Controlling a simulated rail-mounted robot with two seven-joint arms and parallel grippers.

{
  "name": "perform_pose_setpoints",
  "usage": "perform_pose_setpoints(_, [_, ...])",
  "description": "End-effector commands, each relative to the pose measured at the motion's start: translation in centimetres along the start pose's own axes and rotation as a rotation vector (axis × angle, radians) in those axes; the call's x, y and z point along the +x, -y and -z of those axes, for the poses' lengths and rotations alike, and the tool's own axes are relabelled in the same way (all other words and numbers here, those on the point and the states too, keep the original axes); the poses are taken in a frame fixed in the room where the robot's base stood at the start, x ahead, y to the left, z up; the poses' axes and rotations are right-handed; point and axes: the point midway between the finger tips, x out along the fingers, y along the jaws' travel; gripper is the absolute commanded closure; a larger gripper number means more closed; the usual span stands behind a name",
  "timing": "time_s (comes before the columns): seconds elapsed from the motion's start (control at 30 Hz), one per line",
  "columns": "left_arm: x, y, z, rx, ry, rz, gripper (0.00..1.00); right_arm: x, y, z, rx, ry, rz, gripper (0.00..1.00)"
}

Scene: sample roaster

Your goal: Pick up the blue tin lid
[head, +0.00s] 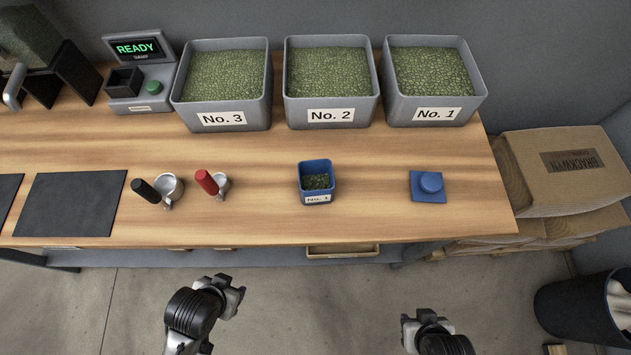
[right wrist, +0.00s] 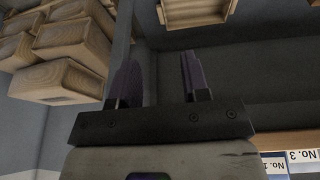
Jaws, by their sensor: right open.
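The blue tin lid (head: 430,184), a flat square with a round raised knob, lies on the right part of the wooden bench. The blue tin (head: 316,182), labelled No. 1 and holding green beans, stands open to its left. My right gripper (head: 423,317) is below the bench's front edge in the head view, well apart from the lid. The right wrist view shows its two fingers (right wrist: 160,75) apart with nothing between them. My left gripper (head: 228,288) is also in front of the bench, away from the lid; its jaw opening is unclear.
Grey bins No. 3 (head: 222,88), No. 2 (head: 331,84) and No. 1 (head: 432,83) stand along the back. Red-handled (head: 211,183) and black-handled (head: 158,190) scoops lie left of the tin. A cardboard box (head: 565,172) is beyond the bench's right end. The bench around the lid is clear.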

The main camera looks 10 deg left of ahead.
Motion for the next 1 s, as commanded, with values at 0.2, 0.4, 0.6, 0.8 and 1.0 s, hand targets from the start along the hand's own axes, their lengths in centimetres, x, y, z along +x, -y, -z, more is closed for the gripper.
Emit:
perform_pose_setpoints(0.2, [0.0, 0.0, 0.0, 0.000, 0.000, 0.000, 0.45, 0.0, 0.0, 0.0, 0.000, 0.000, 0.000, 0.38])
perform_pose_setpoints(0.4, [0.0, 0.0, 0.0, 0.000, 0.000, 0.000, 0.45, 0.0, 0.1, 0.0, 0.003, 0.000, 0.002, 0.19])
perform_pose_setpoints(0.6, [0.0, 0.0, 0.0, 0.000, 0.001, 0.000, 0.45, 0.0, 0.2, 0.0, 0.007, -0.001, 0.006, 0.05])
perform_pose_setpoints(0.8, [0.0, 0.0, 0.0, 0.000, 0.001, 0.000, 0.45, -0.1, 0.1, 0.5, 0.008, -0.011, 0.005, 0.05])
perform_pose_setpoints(1.0, [-0.6, 0.0, 0.2, 0.000, 0.002, 0.000, 0.45, -1.9, -1.1, 6.7, 0.001, -0.147, -0.023, 0.05])
